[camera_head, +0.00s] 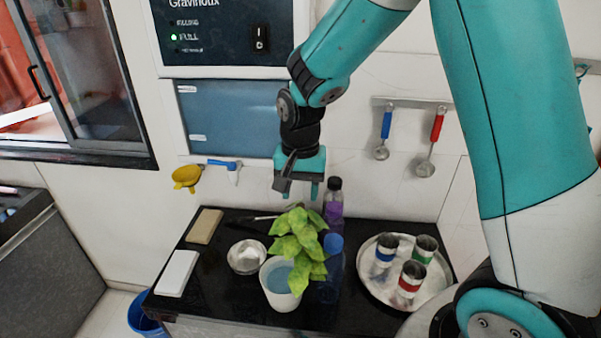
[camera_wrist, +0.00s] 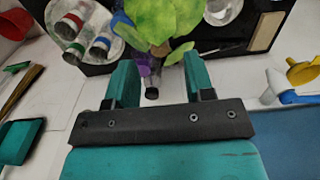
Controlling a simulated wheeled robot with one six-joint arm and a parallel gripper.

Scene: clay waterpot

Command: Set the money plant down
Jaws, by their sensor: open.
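The money plant (camera_head: 298,245) has broad yellow-green leaves. It leans over the right side of a white pot (camera_head: 280,298) with bluish contents, on the black counter. Its leaves hide part of the pot's rim, so I cannot tell exactly where its stem rests. The leaves also show in the wrist view (camera_wrist: 172,18), beyond my fingertips. My gripper (camera_head: 299,190) is open and empty above and slightly behind the plant, apart from it. Its two teal fingers also show in the wrist view (camera_wrist: 158,76), with nothing held between them.
A purple bottle with a dark cap (camera_head: 333,205) stands behind the plant; a blue bottle (camera_head: 331,280) stands right of it. A round tray (camera_head: 357,268) holds three cups at right. A small bowl (camera_head: 238,262) and white block (camera_head: 177,272) are left. Utensils hang on the wall.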

